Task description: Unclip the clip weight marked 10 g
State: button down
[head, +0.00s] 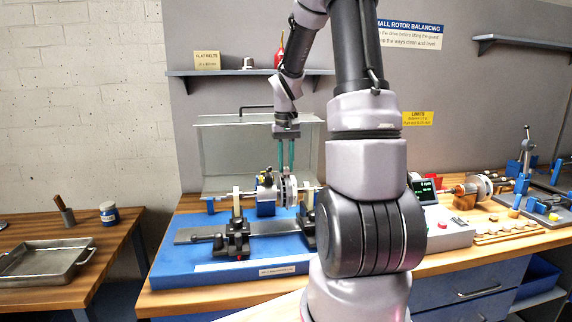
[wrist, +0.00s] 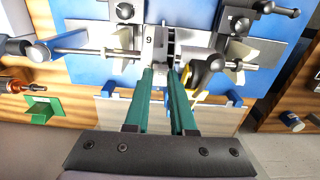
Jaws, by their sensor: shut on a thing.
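The rotor (head: 287,190) lies with its shaft across the balancing stand on the blue base. In the wrist view its disc (wrist: 149,44) shows edge-on with a "9" on it. My gripper (head: 286,172) reaches down from above with its long green fingers at the top of the rotor's rim. In the wrist view my gripper (wrist: 161,70) has its fingertips close together around a small thing at the rim, which I take to be a clip weight. The fingertips mostly hide it, and no 10 g mark can be read.
A clear guard (head: 222,150) stands behind the rotor. A black-handled lever (wrist: 205,72) is close to the right of my fingers in the wrist view. A control box with a display (head: 440,222) and a wooden rack (head: 508,236) are to the right. A metal tray (head: 45,262) is far left.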

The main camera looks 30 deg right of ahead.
jog(key=shift+r, duration=0.15)
jog(key=shift+r, duration=2.8)
